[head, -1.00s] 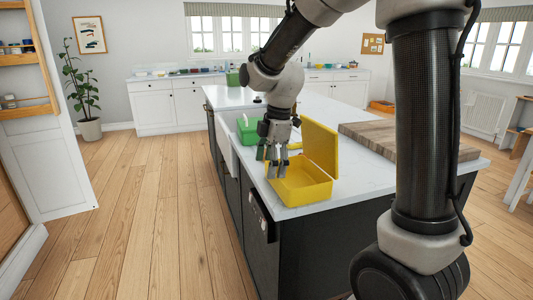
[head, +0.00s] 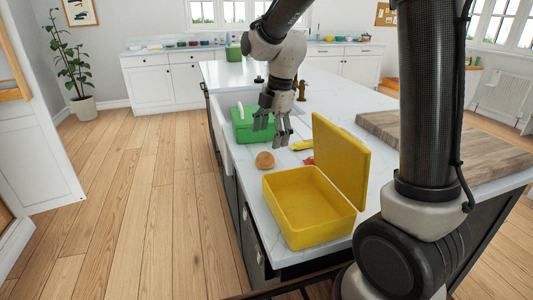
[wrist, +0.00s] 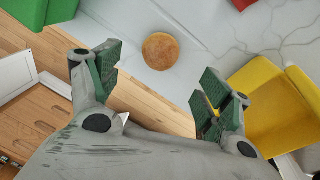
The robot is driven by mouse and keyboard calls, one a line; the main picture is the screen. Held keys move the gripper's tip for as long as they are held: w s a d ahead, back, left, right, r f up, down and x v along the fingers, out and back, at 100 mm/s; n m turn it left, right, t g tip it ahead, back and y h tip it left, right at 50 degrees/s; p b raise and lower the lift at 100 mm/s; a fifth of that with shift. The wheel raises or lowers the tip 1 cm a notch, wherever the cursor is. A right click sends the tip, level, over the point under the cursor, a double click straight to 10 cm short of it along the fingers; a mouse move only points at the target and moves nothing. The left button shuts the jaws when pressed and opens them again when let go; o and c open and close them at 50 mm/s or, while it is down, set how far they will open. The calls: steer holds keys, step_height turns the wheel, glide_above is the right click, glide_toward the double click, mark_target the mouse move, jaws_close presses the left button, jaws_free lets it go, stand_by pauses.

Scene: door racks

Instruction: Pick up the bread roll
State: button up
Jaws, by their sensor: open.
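The bread roll (head: 265,160) is round and golden brown. It lies on the white countertop (head: 215,78) near its left edge, between the green box and the open yellow box. My gripper (head: 271,138) is open and empty, pointing down above the counter, up and slightly right of the roll in the head view. In the wrist view the roll (wrist: 160,51) lies beyond the two open fingertips (wrist: 160,75), roughly centred between them and not touched. It is fully visible in both views.
The yellow box (head: 310,205) with raised lid (head: 341,160) stands at the near counter end. A green box (head: 250,122) is behind the roll. A yellow item (head: 301,145) and red item (head: 308,160) lie near the lid. A wooden board (head: 440,140) is at right.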

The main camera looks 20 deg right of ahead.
mark_target(266, 153)
steer(key=f, duration=0.5)
steer(key=a+f, duration=0.1)
steer(key=f, duration=0.1)
steer(key=shift+w+f, duration=0.25)
steer(key=shift+w, duration=0.1)
steer(key=shift+c, duration=0.2)
steer(key=c, duration=0.8)
